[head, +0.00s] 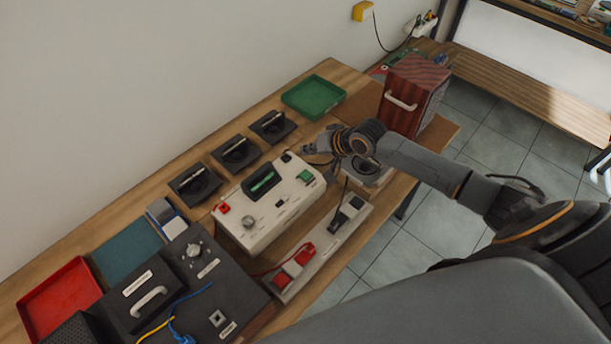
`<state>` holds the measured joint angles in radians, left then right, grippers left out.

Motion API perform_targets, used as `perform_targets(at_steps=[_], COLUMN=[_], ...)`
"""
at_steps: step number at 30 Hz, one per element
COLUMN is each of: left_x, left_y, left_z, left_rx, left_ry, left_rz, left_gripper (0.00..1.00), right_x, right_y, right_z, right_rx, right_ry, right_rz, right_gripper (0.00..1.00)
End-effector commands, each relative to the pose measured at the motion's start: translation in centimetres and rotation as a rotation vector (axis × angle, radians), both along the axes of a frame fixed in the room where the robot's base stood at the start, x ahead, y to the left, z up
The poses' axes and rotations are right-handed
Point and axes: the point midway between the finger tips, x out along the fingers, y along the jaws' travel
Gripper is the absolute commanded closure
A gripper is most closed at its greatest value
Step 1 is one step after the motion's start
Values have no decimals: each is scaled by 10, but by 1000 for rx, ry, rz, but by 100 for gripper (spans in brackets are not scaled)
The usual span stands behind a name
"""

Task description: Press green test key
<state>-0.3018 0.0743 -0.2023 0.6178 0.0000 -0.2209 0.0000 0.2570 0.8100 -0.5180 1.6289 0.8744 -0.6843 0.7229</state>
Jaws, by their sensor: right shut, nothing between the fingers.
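A white test box (262,228) stands on the wooden bench, near the middle of the head view. A green square key (306,176) is on its top at the right end. A red key (224,208) is at its left end, and a dark panel with a green bar (262,183) lies between. My right gripper (309,152) is shut and empty. It appears just behind the green key in the picture, above the far right corner of the box. Whether it touches anything cannot be told. My left gripper is not in view.
Several black trays (236,152) line the wall side. A green tray (314,97) and a wooden speaker box (413,93) stand at the far end. A black case (150,290) and red tray (58,300) are at left.

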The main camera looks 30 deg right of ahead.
Motion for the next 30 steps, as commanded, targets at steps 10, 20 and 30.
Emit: perform_targets(at_steps=[10,20,30], left_x=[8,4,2], left_y=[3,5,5], left_z=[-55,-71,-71], left_rx=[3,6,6], left_ry=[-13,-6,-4], left_rz=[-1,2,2], left_gripper=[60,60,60], right_x=[0,0,0], right_y=[0,0,0], right_z=[-51,-77,-77], right_rx=[-2,0,-1], right_ry=[0,0,0], right_rz=[1,0,1], right_gripper=[100,100,100])
